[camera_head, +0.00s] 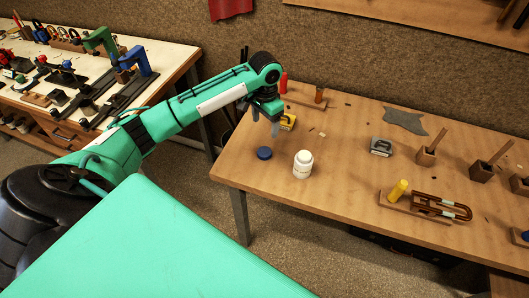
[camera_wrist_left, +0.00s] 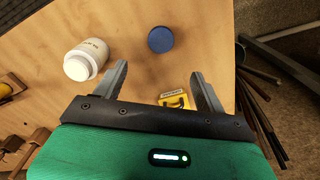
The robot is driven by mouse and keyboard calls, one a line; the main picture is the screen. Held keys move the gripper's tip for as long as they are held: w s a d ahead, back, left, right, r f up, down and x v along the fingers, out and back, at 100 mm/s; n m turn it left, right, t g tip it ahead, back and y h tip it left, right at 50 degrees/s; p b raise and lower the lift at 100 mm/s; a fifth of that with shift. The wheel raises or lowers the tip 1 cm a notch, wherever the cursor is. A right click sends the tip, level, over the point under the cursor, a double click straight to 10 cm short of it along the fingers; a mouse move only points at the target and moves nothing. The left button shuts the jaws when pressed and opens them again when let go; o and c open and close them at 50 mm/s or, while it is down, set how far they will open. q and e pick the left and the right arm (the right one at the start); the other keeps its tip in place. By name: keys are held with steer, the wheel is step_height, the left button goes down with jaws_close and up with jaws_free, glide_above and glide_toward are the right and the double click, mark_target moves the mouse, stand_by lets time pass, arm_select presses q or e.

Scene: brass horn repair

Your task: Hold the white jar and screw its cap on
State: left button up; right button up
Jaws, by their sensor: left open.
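The white jar (camera_head: 303,164) stands upright near the front left part of the wooden table, its white neck bare on top. In the left wrist view the jar (camera_wrist_left: 86,60) is at the upper left, outside my fingers. A round dark blue cap (camera_head: 264,153) lies on the table just left of the jar, apart from it. In the wrist view the cap (camera_wrist_left: 160,39) is beyond my fingertips. My left gripper (camera_head: 264,122) is open and empty, pointing down above the table behind the cap; its fingers (camera_wrist_left: 161,75) show apart. My right gripper is not in view.
A small yellow box (camera_head: 288,121) stands close to my left gripper; it also shows between the finger bases (camera_wrist_left: 175,101). A grey-black block (camera_head: 381,147), wooden holders and a yellow-handled tool (camera_head: 398,190) lie right. Bare wooden table (camera_head: 340,180) surrounds the jar.

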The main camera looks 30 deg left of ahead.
arm_select(q)
glide_above(266, 150)
steer(key=f, duration=0.5)
steer(key=f+p, duration=0.1)
steer(key=f, duration=0.2)
steer(key=shift+s, duration=0.35)
steer(key=shift+f, duration=0.25)
steer(key=f, duration=0.1)
steer(key=f+p, duration=0.1)
steer(key=f, duration=0.1)
steer(key=shift+w+f, duration=0.25)
steer(key=shift+w, duration=0.05)
steer(key=shift+f, duration=0.55)
steer(key=c, duration=1)
